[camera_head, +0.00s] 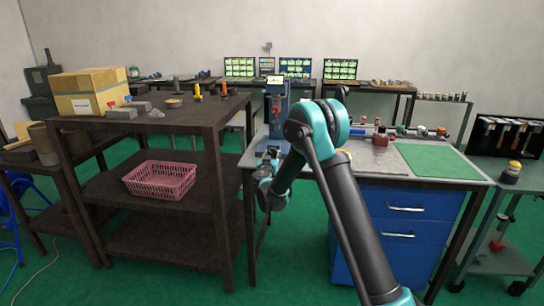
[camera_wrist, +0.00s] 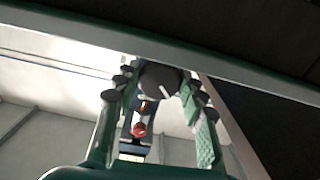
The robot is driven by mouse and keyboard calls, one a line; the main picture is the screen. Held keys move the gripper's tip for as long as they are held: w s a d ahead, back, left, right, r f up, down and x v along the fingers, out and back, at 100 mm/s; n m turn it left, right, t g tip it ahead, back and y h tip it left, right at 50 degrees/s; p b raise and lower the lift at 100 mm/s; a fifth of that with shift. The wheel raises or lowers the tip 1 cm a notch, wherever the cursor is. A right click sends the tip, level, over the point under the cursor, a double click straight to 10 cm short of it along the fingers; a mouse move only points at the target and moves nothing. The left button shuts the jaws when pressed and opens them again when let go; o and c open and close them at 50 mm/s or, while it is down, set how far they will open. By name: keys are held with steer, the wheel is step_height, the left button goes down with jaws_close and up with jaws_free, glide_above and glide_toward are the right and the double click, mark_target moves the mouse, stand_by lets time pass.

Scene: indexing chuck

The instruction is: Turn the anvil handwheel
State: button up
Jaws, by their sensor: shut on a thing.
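The anvil handwheel (camera_wrist: 160,78) is a dark round wheel with a pale mark on it, in the upper middle of the wrist view. My gripper (camera_wrist: 160,92) has one finger on each side of the wheel and is shut on it. In the head view my gripper (camera_head: 268,160) is low beside the blue upright instrument (camera_head: 277,112) at the left end of the workbench. The handwheel cannot be made out there. A small red part (camera_wrist: 139,129) shows beyond the wheel in the wrist view.
The workbench (camera_head: 465,176) carries a green mat (camera_head: 438,161) and small parts, with blue drawers (camera_head: 405,222) below. A dark shelf (camera_head: 215,125) with a cardboard box (camera_head: 90,91) and a pink basket (camera_head: 160,180) stands close left. Green floor shows between them.

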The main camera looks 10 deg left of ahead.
steer(key=n, duration=1.2)
steer(key=shift+r+n, duration=0.1)
steer(key=shift+n, duration=0.3)
steer(key=n, duration=1.2)
steer(key=shift+r+n, duration=0.1)
steer(key=shift+n, duration=0.3)
steer(key=shift+s, duration=0.1)
steer(key=o, duration=1.2)
